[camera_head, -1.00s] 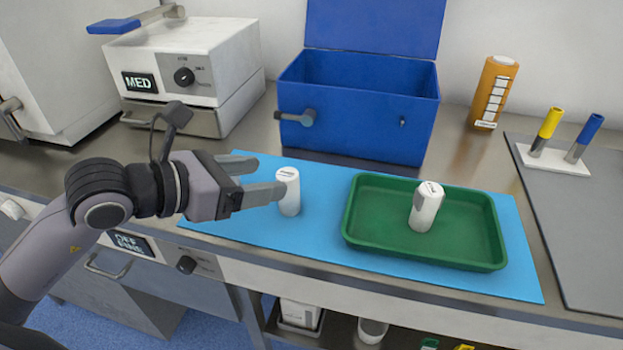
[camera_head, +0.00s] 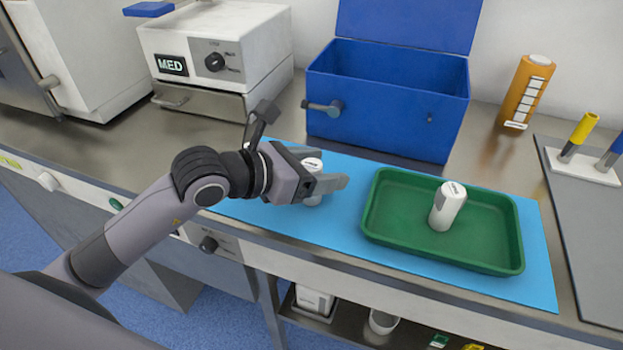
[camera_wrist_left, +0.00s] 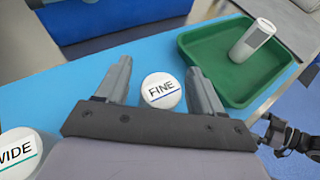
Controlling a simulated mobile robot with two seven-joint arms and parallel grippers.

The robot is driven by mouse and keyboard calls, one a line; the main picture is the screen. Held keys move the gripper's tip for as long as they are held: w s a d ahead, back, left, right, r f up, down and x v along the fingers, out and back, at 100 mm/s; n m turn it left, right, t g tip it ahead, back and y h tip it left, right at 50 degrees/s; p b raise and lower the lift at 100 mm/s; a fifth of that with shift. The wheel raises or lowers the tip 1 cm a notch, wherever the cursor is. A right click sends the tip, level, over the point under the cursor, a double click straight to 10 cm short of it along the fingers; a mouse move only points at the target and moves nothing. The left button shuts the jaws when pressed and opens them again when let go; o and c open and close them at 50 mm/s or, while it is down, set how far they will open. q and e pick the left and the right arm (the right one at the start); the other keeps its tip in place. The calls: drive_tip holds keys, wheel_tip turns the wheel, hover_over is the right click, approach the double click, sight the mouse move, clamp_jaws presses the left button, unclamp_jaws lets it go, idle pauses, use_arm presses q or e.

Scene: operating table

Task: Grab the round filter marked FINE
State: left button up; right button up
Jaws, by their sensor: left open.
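The round white filter marked FINE (camera_wrist_left: 161,90) stands on the blue mat, between the two fingers of my left gripper (camera_wrist_left: 155,85) in the left wrist view. The fingers are open, with a gap on each side of it. In the head view my left gripper (camera_head: 328,168) reaches in from the left and partly hides this filter (camera_head: 312,165). Another round white filter, marked WIDE (camera_wrist_left: 18,153), is at the lower left of the wrist view and is cut off by the edge.
A green tray (camera_head: 373,222) with a white cylinder (camera_head: 447,206) lies to the right on the blue mat (camera_head: 540,265). A blue open box (camera_head: 385,115) stands behind. An orange bottle (camera_head: 525,92) and a holder with yellow and blue tools (camera_head: 583,167) are farther right.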

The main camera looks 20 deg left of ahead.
use_arm(q)
drive_tip(key=shift+c, duration=0.3)
drive_tip(key=c, duration=1)
drive_tip(key=shift+r, duration=0.1)
